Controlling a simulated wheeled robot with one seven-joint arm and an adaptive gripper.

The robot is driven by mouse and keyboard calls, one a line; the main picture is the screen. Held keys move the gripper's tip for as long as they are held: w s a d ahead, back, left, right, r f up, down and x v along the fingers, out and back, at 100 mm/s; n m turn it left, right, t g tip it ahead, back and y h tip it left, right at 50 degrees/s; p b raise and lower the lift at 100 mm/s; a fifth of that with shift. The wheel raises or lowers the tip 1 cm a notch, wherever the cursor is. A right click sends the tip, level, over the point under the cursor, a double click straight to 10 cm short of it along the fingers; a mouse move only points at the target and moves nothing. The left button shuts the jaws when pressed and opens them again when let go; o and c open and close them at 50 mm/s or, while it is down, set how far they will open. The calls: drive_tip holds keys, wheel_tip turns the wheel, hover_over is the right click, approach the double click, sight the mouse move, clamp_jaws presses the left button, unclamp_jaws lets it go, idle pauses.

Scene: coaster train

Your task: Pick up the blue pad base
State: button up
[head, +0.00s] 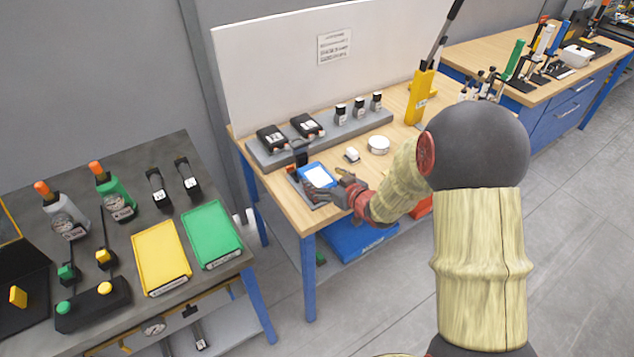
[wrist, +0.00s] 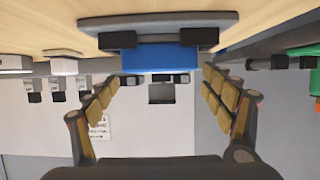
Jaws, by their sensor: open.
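The blue pad base (head: 304,172) has a white top face and sits on a small grey plate at the front left of the middle wooden table. In the wrist view, which is upside down, its blue side (wrist: 160,61) lies straight ahead, between the lines of my two fingers. My gripper (head: 332,187) is low over the table at the right side of the pad and partly covers it in the head view. In the wrist view my gripper (wrist: 158,85) has its fingers spread wide, with nothing held between them.
A grey rack (head: 262,154) with black devices and small bottles stands behind the pad. A white round container (head: 378,145) and a small white block (head: 352,155) are close by. A yellow tray (head: 161,257) and green tray (head: 211,234) lie on the left table. A yellow post (head: 419,98) stands right.

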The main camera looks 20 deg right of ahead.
sight(318, 177)
drive_tip(key=x, duration=0.2)
drive_tip(key=b+x, duration=0.1)
drive_tip(key=x, duration=0.1)
drive_tip(key=shift+s+f, duration=0.15)
drive_tip(key=shift+f, duration=0.2)
drive_tip(key=shift+w+a, duration=0.15)
drive_tip(key=shift+w, duration=0.1)
drive_tip(key=shift+c, duration=1)
drive_tip(key=shift+r, duration=0.1)
drive_tip(key=c, duration=1.3)
